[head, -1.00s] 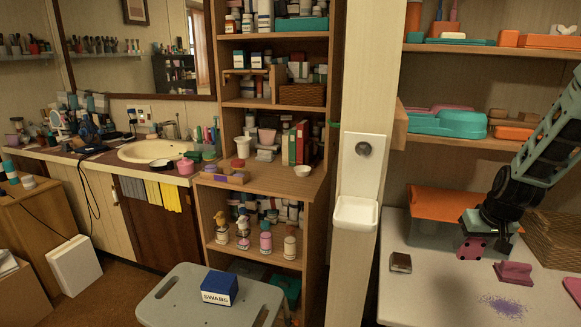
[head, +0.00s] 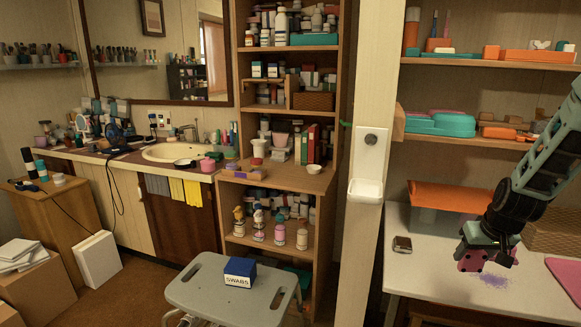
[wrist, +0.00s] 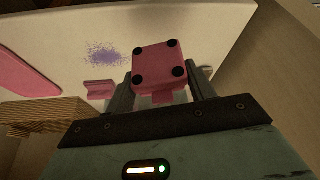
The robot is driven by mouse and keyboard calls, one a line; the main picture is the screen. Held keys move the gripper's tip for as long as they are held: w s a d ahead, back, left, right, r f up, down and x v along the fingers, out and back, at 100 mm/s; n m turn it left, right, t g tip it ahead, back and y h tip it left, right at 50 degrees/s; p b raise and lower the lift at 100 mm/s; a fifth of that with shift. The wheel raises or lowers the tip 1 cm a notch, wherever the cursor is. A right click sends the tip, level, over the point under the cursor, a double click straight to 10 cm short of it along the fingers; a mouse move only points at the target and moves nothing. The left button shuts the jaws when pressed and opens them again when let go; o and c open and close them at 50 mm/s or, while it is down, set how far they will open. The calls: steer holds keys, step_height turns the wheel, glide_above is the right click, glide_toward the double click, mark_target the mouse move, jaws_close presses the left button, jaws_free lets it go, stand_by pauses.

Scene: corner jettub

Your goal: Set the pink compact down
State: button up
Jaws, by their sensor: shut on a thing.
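The pink compact (head: 470,261), a blocky pink piece with black round dots, is held in my gripper (head: 487,250) at the white table on the right. The wrist view shows the compact (wrist: 158,64) between the two dark fingers (wrist: 160,92), which are shut on it. In the head view the gripper partly covers it. It appears to be above the white tabletop (head: 430,270), but I cannot tell how far. A smaller pink piece (wrist: 100,88) shows beside the left finger in the wrist view.
A purple speckled patch (head: 494,281) lies on the table near the compact. A pink flat piece (head: 566,277) is at the right, and a small brown-and-silver item (head: 402,243) at the left. An orange-lidded bin (head: 445,196) and a wicker basket (head: 555,232) stand at the back.

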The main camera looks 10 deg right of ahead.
steer(key=s+a+f+n+p, duration=0.1)
steer(key=a+f, duration=0.3)
steer(key=a, duration=0.8)
steer(key=s+a+f+n+y+p, duration=0.1)
steer(key=a+f+p, duration=0.3)
steer(key=a, duration=0.8)
steer(key=shift+a+f+n, duration=0.4)
steer(key=shift+f+n, duration=0.35)
steer(key=shift+n, duration=0.15)
